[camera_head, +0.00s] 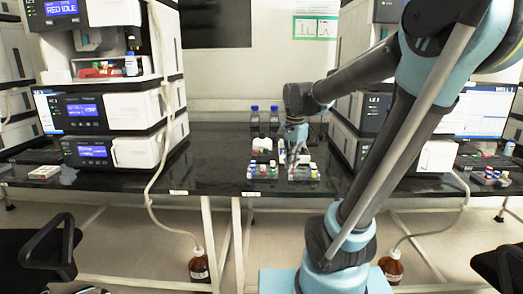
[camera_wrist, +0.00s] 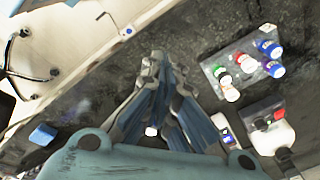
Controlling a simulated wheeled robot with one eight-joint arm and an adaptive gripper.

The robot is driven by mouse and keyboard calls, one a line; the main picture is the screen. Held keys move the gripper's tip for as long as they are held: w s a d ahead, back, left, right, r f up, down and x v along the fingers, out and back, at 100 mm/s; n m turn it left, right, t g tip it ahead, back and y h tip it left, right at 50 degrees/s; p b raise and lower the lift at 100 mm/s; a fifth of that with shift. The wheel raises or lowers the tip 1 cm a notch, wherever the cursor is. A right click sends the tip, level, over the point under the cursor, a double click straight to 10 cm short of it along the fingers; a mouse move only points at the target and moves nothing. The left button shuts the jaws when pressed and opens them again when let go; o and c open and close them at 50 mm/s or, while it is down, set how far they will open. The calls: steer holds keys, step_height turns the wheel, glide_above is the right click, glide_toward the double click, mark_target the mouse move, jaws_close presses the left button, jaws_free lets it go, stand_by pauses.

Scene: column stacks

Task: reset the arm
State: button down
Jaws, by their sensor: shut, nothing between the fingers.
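My arm reaches in from the right of the head view over the black bench (camera_head: 215,165). My gripper (camera_head: 293,154) is low over the middle of the bench, just behind a small rack of vials (camera_head: 303,173). In the wrist view my gripper (camera_wrist: 158,62) points away with its fingers together and nothing held between them. A grey rack (camera_wrist: 238,58) with several blue-, green- and red-capped vials lies to the right of the fingers, apart from them.
A second vial group (camera_head: 262,171) stands left of the rack, with a white item (camera_head: 262,145) behind it. Two blue-capped bottles (camera_head: 274,119) stand farther back. Instrument stacks (camera_head: 120,120) flank the bench on both sides. The bench left of the vials is clear.

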steer(key=s+d+f+n, duration=0.4)
steer(key=s+f+n, duration=0.1)
steer(key=s, duration=0.3)
steer(key=s+d+f+n+t, duration=0.1)
steer(key=s+d+f+n, duration=0.3)
steer(key=s, duration=0.4)
step_height(320, 180, down, 2)
steer(key=shift+s+f+n, duration=0.25)
steer(key=shift+s+n, duration=0.1)
steer(key=shift+n, duration=0.15)
steer(key=shift+s, duration=0.1)
